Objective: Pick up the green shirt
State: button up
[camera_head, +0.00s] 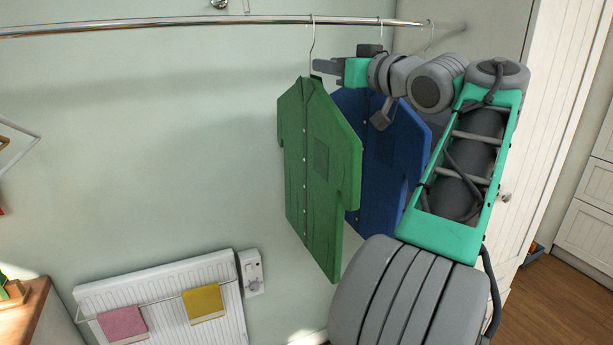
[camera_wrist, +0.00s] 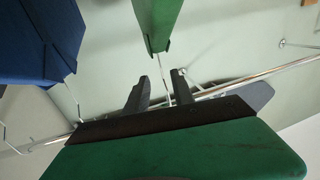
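The green shirt (camera_head: 318,170) hangs upright on a thin metal hanger (camera_head: 312,45) from the rail. My gripper (camera_head: 322,68) is at the level of the shirt's collar, close to the hanger's neck. In the wrist view the shirt (camera_wrist: 157,22) is at the top, with its hanger hook (camera_wrist: 161,68) running down to the rail. The two dark fingers of my gripper (camera_wrist: 160,90) stand apart, and the hook shows in the gap between them. Whether the hook lies fully between the fingertips or just beyond them I cannot tell.
A blue shirt (camera_head: 385,150) hangs close behind on the right, partly hidden by my arm; it also shows in the wrist view (camera_wrist: 45,45). The metal rail (camera_head: 200,24) runs above. A radiator (camera_head: 165,305) with pink and yellow cloths is below left.

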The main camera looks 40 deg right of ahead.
aim_at(314, 77)
jog(key=w+p, duration=0.1)
jog(key=w, duration=0.4)
jog(key=shift+w+d+p, duration=0.15)
jog(key=shift+w+p, duration=0.15)
jog(key=shift+w, duration=0.1)
jog(key=shift+s, duration=0.15)
grip_shut()
dwell(0.7)
